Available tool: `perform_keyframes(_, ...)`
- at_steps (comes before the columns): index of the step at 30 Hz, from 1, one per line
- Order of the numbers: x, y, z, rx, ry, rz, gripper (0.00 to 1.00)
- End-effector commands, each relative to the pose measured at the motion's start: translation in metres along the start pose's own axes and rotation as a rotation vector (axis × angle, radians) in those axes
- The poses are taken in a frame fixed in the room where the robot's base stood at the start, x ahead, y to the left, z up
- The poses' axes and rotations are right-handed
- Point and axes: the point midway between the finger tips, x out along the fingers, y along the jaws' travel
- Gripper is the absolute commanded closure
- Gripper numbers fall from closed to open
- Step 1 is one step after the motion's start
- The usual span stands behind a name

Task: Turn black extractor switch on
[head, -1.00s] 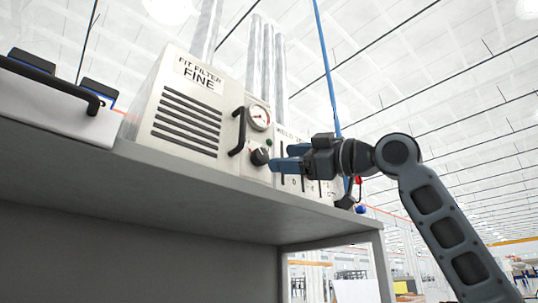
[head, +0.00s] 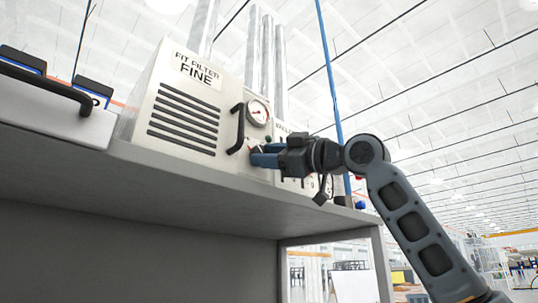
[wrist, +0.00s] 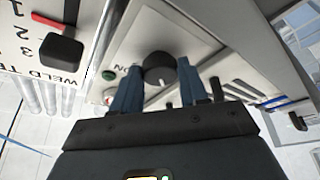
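The black extractor switch (wrist: 160,68) is a round knob with a pale pointer mark, on the light panel of the cream fit filter box (head: 186,105). In the head view my gripper hides the knob. My gripper (head: 262,155) is at the front of that panel, reaching in from the right. In the wrist view its two blue fingers (wrist: 163,76) are apart, one on each side of the knob. I cannot tell whether they touch it. A green button or lamp (wrist: 108,75) sits beside the knob, near the lettering "ON".
A black handle (head: 236,129) and a round gauge (head: 258,113) are close to my gripper on the same box. A weld panel with a red-and-black lever (wrist: 62,45) stands alongside. The grey shelf (head: 200,195) runs below. A white case (head: 60,115) is at left.

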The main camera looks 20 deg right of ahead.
Motion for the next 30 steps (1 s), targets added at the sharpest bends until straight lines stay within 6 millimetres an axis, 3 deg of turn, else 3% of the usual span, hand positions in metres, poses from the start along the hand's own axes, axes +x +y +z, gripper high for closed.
perform_keyframes(9,-0.0001,-0.0002,0.0,0.0,0.0,0.0,0.87)
perform_keyframes(20,0.0002,-0.0025,0.0001,0.059,0.002,0.023,0.87)
perform_keyframes(30,0.0006,-0.0068,-0.0005,0.295,0.004,0.118,0.87)
